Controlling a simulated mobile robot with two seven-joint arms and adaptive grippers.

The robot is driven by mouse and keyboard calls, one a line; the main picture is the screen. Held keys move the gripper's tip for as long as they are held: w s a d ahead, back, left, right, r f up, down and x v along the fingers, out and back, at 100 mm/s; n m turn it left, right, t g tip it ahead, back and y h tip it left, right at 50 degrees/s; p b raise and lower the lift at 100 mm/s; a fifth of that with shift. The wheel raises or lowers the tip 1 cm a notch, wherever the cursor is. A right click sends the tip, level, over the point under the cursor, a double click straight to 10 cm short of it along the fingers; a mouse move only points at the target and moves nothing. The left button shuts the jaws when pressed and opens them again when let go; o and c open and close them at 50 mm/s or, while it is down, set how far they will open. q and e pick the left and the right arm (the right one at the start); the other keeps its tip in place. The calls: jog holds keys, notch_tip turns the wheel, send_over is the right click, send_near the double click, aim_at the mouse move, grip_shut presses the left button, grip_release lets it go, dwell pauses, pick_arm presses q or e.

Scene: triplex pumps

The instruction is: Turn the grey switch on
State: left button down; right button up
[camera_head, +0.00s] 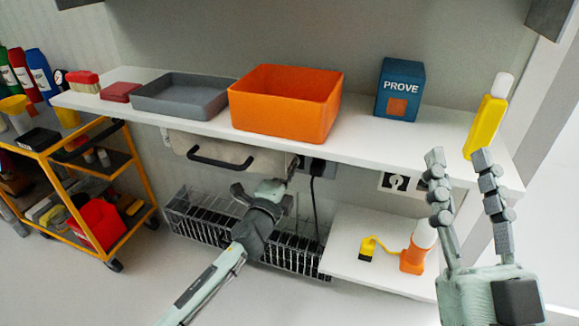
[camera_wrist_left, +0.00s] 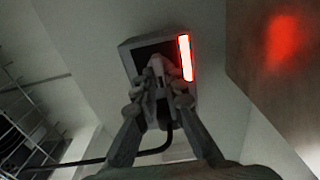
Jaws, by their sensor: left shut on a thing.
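The grey switch is a grey box (camera_wrist_left: 130,44) with a dark face and a lit red strip (camera_wrist_left: 185,57), on the wall in the left wrist view. In the head view the box (camera_head: 318,167) sits under the shelf, partly hidden. My left gripper (camera_wrist_left: 158,68) is at the dark face, with its fingertips close together and shut on the switch. The fingers cover the switch's lever, so its position cannot be told. In the head view my left gripper (camera_head: 291,172) is below the shelf edge. My right gripper (camera_head: 460,158) is open and empty at the right.
The white shelf (camera_head: 400,145) above holds a grey tray (camera_head: 180,97), an orange bin (camera_head: 284,105), a blue box (camera_head: 399,90) and a yellow bottle (camera_head: 487,120). A black cable (camera_head: 314,200) hangs below the switch. A wire rack (camera_head: 215,222) is behind my left arm.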

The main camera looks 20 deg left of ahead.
dwell(0.4)
pick_arm(q)
jog(key=c, duration=1.6)
grip_release()
jog(key=s, duration=1.2)
jog(key=shift+a, duration=0.15)
jog(key=shift+a, duration=0.1)
